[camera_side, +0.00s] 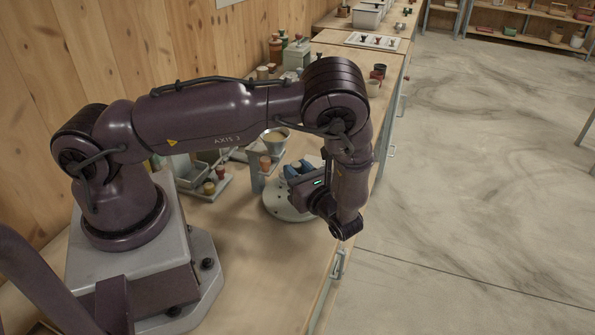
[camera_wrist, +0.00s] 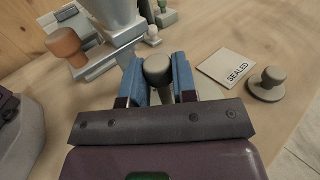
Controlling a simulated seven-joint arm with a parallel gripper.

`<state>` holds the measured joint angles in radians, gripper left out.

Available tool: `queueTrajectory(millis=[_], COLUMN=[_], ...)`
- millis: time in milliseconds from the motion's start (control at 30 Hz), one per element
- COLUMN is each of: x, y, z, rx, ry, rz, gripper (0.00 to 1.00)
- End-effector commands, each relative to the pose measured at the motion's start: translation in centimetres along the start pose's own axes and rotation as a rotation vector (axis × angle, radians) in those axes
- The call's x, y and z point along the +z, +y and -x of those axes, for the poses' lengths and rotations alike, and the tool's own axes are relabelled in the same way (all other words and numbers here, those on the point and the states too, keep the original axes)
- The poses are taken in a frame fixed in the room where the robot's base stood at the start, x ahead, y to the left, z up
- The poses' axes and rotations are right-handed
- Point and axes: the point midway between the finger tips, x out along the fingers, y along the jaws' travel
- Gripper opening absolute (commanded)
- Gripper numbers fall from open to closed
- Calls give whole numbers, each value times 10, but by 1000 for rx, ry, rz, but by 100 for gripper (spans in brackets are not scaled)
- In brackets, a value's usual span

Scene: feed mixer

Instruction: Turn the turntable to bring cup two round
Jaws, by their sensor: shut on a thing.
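The turntable (camera_side: 283,207) is a pale round disc on the bench, partly hidden by my gripper and wrist. My gripper (camera_side: 297,169) has blue fingers and is over the disc. In the wrist view, my gripper (camera_wrist: 158,82) is shut on a grey-beige round-topped knob (camera_wrist: 157,68), one blue finger on each side. The knob's lower part is hidden by the gripper. I cannot make out cup two or any number in either view.
A card marked SEALED (camera_wrist: 226,67) and a grey knobbed stamp (camera_wrist: 267,83) lie to the right. The front bench is clear.

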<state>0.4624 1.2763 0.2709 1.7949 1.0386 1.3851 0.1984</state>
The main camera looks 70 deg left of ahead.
Motion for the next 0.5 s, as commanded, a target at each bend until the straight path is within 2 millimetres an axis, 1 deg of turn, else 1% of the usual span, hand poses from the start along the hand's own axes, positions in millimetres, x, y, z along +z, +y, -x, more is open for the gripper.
queueTrajectory(millis=[267, 500], x=[0, 0], y=[-1, -2], z=[1, 1], rx=[75, 188], ry=[0, 1], rz=[2, 2], gripper=[0, 0])
